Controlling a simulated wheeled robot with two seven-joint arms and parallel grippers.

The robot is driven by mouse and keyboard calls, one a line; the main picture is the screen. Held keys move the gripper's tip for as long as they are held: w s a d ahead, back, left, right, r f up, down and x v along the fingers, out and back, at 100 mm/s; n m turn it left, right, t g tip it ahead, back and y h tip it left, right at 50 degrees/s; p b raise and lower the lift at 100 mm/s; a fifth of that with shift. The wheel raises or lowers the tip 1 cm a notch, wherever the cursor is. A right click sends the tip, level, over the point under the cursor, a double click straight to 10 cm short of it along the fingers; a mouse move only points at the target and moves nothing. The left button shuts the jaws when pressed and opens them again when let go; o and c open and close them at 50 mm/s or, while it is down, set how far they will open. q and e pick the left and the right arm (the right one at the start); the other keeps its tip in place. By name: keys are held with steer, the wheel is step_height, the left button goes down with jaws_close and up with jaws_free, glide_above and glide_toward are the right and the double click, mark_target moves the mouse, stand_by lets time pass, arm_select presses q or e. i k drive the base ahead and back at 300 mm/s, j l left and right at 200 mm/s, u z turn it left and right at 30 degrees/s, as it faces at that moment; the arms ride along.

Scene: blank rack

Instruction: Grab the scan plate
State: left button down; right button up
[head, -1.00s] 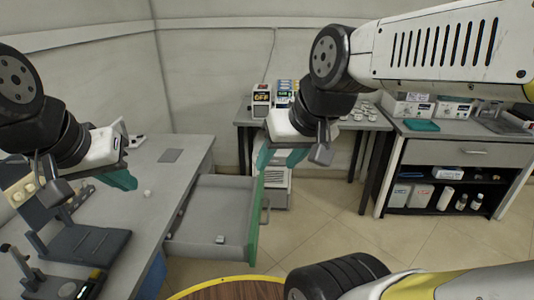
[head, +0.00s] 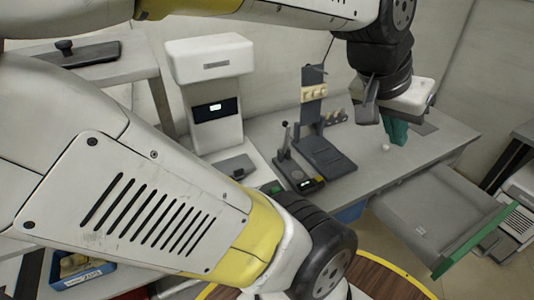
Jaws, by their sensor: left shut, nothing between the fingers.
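I cannot tell for certain which object is the scan plate. A thin grey flat plate (head: 426,128) lies on the grey bench, just right of and partly behind my left gripper. A dark flat-based stand (head: 328,157) with an upright post is on the same bench, left of my gripper. My left gripper (head: 396,132), with green fingertips, points down over the bench. It is shut and empty. My right gripper is out of view.
A grey drawer (head: 425,212) with a green front stands open at the right. A small white round item (head: 385,147) lies on the bench (head: 440,150). A white instrument (head: 212,90) stands at the left. A dark base device (head: 298,176) sits beside the stand.

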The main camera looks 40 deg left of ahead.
mark_target(235, 168)
steer(key=k+u, duration=0.35)
steer(key=k+j+u, duration=0.1)
steer(key=u, duration=0.3)
steer(key=l+u, duration=0.2)
steer(key=u, duration=0.2)
steer(key=l+u, duration=0.2)
steer(key=u, duration=0.2)
steer(key=l+u, duration=0.2)
steer(key=u, duration=0.15)
steer(key=l+u, duration=0.15)
steer(key=u, duration=0.25)
steer(key=i+l, duration=0.2)
steer(key=i, duration=0.2)
steer(key=k, duration=0.2)
steer(key=j, duration=1.2)
steer(key=j+z, duration=0.25)
steer(key=z, duration=0.2)
steer(key=j+z, duration=0.25)
steer(key=z, duration=0.2)
steer(key=j+z, duration=0.25)
steer(key=z, duration=0.5)
steer(key=k+l, duration=0.05)
